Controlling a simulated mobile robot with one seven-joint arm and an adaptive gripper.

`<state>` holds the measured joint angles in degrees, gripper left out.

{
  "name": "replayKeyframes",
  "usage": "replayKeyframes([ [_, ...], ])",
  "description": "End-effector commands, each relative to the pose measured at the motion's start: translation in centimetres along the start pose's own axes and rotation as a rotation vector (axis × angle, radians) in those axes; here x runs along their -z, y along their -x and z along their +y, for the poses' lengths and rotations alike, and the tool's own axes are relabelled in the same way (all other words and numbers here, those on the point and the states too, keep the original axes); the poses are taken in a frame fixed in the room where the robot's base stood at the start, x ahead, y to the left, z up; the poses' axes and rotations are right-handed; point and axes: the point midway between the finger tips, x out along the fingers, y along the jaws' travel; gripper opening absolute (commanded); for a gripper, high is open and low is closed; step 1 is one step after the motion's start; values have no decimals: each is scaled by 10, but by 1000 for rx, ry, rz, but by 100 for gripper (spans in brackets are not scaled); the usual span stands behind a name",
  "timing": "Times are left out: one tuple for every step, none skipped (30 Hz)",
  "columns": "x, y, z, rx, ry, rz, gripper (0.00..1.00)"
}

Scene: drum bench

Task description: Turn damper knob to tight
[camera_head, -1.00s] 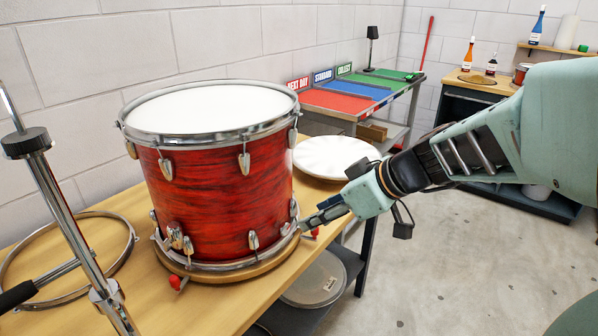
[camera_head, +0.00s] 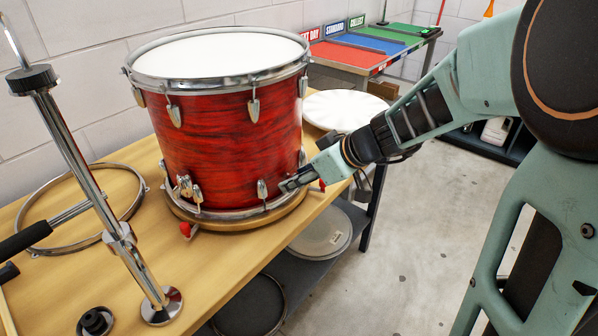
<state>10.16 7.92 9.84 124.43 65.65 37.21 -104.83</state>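The red drum (camera_head: 225,140), with chrome hoops and a white head, stands upright on a round wooden base (camera_head: 235,222) on the bench. A chrome fitting (camera_head: 185,188) sits low on its front left side; I cannot tell whether this is the damper knob. Small red knobs show at the base, one at the front left (camera_head: 186,229) and one at the right (camera_head: 321,186). My gripper (camera_head: 287,185) reaches in from the right to the drum's lower right side, beside a chrome lug (camera_head: 262,189). Its fingertips are too small to tell whether they are open or touching anything.
A chrome stand (camera_head: 75,160) and a loose hoop (camera_head: 135,205) are on the bench at left. A white disc (camera_head: 345,108) lies behind my gripper. A shelf below holds another drum head (camera_head: 322,235). A table with coloured lanes (camera_head: 362,55) is behind. The floor at right is clear.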

Motion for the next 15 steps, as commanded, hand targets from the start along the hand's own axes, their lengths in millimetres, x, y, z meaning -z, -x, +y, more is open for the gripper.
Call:
replayKeyframes([
  [0, 0, 0, 0, 0, 0, 41],
  [0, 0, 0, 0, 0, 0, 38],
  [0, 0, 0, 0, 0, 0, 34],
  [0, 0, 0, 0, 0, 0, 31],
  [0, 0, 0, 0, 0, 0, 27],
  [0, 0, 0, 0, 0, 0, 23],
  [0, 0, 0, 0, 0, 0, 20],
  [0, 0, 0, 0, 0, 0, 16],
  [0, 0, 0, 0, 0, 0, 12],
  [0, 0, 0, 0, 0, 0, 9],
  [0, 0, 0, 0, 0, 0, 5],
  [0, 0, 0, 0, -1, 0, 1],
  [0, 0, 0, 0, -1, 0, 0],
  [0, 0, 0, 0, -1, 0, 0],
  [0, 0, 0, 1, -1, 0, 0],
])
